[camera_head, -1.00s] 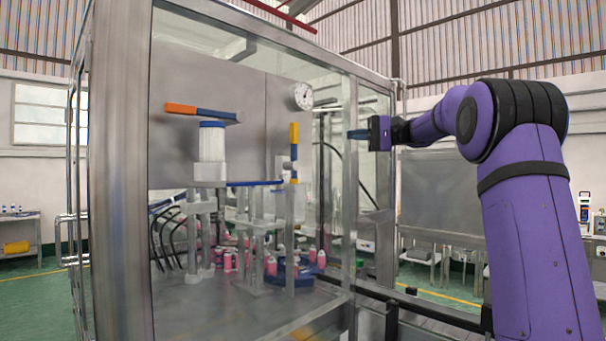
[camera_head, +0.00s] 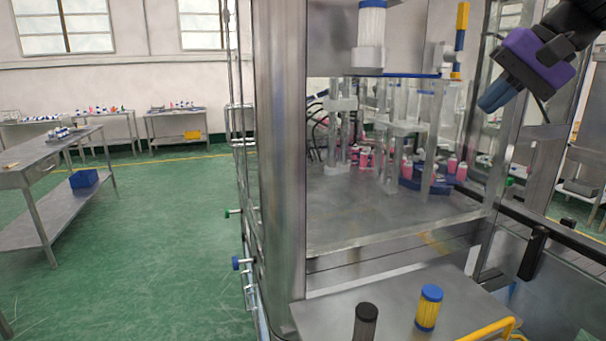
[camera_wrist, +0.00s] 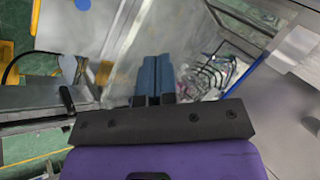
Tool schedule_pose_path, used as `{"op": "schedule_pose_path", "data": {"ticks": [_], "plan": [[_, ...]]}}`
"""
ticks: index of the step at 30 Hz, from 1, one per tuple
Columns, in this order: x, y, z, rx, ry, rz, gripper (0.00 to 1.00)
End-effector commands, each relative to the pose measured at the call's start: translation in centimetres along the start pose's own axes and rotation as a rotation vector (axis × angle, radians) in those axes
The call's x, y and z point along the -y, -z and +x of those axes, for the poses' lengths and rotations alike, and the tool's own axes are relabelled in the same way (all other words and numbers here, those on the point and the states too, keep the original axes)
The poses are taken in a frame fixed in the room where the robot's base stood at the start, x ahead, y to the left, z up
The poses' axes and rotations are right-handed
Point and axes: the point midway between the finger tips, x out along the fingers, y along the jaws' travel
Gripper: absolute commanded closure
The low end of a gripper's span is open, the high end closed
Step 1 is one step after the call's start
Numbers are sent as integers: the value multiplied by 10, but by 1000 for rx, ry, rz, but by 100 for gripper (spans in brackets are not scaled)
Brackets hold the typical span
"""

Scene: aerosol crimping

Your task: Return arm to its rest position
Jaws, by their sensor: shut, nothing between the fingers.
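My gripper (camera_head: 492,101) is at the upper right of the head view, in front of the metal-framed machine cabinet (camera_head: 280,150). Its blue fingers are together with nothing between them, and they point down and to the left. In the wrist view, my gripper (camera_wrist: 152,80) shows its two blue fingers side by side and empty. Most of my arm is outside the head view.
Several pink cans (camera_head: 365,158) stand inside the cabinet. A front shelf (camera_head: 400,295) holds a yellow filter with a blue cap (camera_head: 429,308) and a dark cylinder (camera_head: 365,322). A black rail (camera_head: 560,238) runs at right. Green floor (camera_head: 150,220) is open at left.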

Motion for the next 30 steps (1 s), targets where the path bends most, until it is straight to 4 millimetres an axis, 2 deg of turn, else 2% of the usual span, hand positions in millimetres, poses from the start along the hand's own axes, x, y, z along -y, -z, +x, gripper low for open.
{"op": "schedule_pose_path", "data": {"ticks": [1, 6, 12, 15, 21, 30], "plan": [[-7, -22, 5, -9, -49, -34, 100], [-45, -83, 20, -56, -217, -159, 100], [-95, -140, 34, -115, -376, -331, 100], [-116, -158, 40, -140, -428, -405, 100], [-138, -174, 46, -167, -479, -486, 100], [-139, -175, 47, -169, -483, -493, 100]]}}
